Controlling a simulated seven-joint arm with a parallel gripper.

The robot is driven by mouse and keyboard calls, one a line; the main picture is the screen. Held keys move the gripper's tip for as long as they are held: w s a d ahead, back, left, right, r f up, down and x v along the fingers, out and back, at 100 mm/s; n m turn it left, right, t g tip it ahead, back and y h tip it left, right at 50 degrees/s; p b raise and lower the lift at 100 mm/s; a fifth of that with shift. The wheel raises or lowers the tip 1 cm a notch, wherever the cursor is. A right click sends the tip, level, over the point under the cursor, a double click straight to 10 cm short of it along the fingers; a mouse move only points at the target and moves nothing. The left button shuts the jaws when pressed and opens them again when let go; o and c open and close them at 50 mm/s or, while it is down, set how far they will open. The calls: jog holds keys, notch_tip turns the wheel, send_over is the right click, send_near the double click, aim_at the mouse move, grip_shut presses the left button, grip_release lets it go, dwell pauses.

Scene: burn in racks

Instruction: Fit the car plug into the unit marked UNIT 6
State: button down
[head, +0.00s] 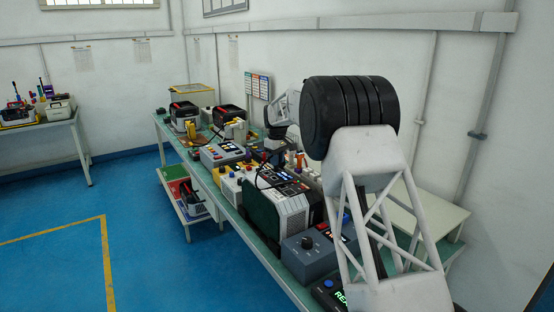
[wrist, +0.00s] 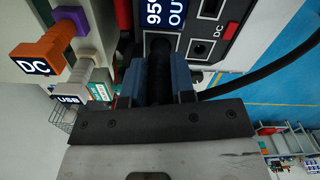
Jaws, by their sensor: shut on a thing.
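My gripper (wrist: 159,78) is shut on a black round plug (wrist: 160,60), which I take to be the car plug; it shows between the two blue fingers in the wrist view. Whether the plug is inside a socket I cannot tell. No "UNIT 6" mark is readable. In the head view my arm hides much of the gripper and the held plug.
An orange plug (wrist: 38,55) tagged DC and a grey plug (wrist: 70,86) tagged USB stand left of the fingers. A black cable (wrist: 270,68) curves off right. The bench holds several crowded units, including a blue-grey box (head: 306,256). Blue floor (head: 50,205) is clear.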

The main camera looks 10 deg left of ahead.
jog(key=shift+f, duration=1.25)
dwell(1.6)
jog(key=c, duration=0.9)
grip_release()
jog(key=shift+f, duration=0.1)
jog(key=shift+r, duration=4.25)
